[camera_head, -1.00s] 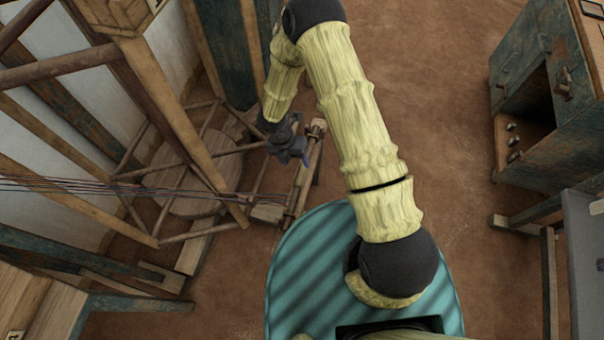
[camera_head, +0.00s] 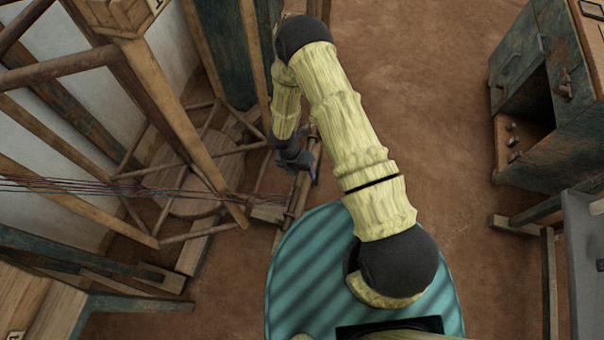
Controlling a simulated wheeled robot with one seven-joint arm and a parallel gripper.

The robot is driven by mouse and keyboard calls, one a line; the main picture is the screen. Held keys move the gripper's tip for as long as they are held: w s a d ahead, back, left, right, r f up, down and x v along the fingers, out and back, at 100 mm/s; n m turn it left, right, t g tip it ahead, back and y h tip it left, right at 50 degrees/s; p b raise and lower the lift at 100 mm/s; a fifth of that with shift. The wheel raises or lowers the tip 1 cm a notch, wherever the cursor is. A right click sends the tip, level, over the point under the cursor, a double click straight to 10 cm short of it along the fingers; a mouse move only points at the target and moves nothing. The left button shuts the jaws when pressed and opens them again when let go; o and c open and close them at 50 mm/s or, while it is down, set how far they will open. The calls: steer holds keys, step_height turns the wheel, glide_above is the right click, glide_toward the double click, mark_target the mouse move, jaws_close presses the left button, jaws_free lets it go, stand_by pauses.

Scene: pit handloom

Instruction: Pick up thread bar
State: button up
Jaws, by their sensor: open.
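A wooden bar (camera_head: 297,203) stands at the right end of the loom, slanting from upper right to lower left. It appears to be the thread bar. Dark threads (camera_head: 100,189) run from the left edge of the picture toward its lower part. My gripper (camera_head: 304,170), dark grey, is over the upper part of the bar and hides some of it. Its jaws are open, and nothing shows between them. I cannot tell from this view whether the gripper touches the bar.
The loom's wooden frame (camera_head: 165,110) fills the left side, with slanting posts close to my arm. A teal cabinet (camera_head: 560,150) stands at the right. A wooden bench (camera_head: 40,305) is at the lower left. Bare brown floor (camera_head: 440,90) is open between the loom and cabinet.

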stand_by(0.4)
steer(key=c, duration=1.2)
step_height(320, 180, up, 10)
steer(key=shift+r, duration=0.1)
